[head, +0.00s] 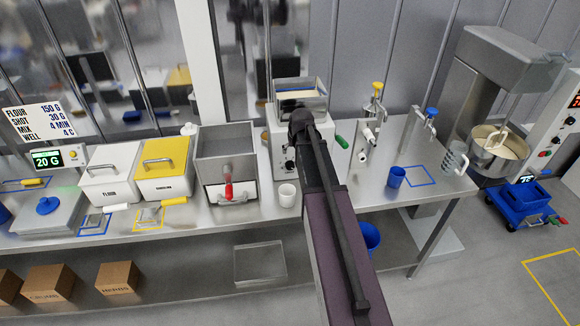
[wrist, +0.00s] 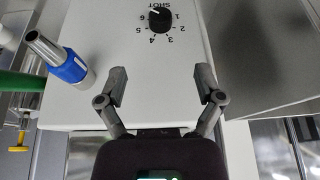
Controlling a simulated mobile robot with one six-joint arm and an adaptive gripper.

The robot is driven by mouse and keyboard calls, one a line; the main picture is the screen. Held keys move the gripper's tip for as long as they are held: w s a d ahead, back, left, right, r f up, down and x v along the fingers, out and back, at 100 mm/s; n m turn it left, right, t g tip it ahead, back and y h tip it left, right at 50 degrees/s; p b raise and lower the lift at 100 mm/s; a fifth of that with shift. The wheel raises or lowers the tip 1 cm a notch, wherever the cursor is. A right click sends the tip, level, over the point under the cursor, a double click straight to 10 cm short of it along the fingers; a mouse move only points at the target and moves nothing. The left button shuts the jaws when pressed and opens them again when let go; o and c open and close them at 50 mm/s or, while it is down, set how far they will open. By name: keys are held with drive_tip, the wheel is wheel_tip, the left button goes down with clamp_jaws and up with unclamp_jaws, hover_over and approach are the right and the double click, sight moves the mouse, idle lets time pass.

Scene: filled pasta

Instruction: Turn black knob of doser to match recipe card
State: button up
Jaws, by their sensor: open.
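The doser is a white box (head: 272,150) with a steel hopper on top, mid-bench in the head view, partly hidden by my arm. Its black knob (wrist: 160,19) is at the top of the wrist view, on the white front face, with numbers 1 to 6 around it and the word SHOT. A pale mark on the knob points up-left, near the 6 side. My gripper (wrist: 160,76) is open and empty, its fingertips apart from the knob, below it in the picture. The recipe card (head: 38,119) at far left reads FLOUR 150 G, SHOT 30 G, MIX 4 MIN, WELL 4 C.
A blue-collared metal nozzle (wrist: 62,58) and a green handle stand left of my gripper in the wrist view. A white cup (head: 287,195) stands before the doser. A steel bin (head: 225,150) is on its left; a blue cup (head: 396,177) is to the right.

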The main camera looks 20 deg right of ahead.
sight(290, 165)
drive_tip(key=shift+w+f, duration=0.1)
drive_tip(key=shift+f, duration=0.1)
drive_tip(key=b+x, duration=1.2)
drive_tip(key=x, duration=0.1)
drive_tip(key=shift+f+b, duration=0.2)
drive_tip(key=shift+b, duration=0.15)
idle(0.3)
drive_tip(key=c, duration=1.1)
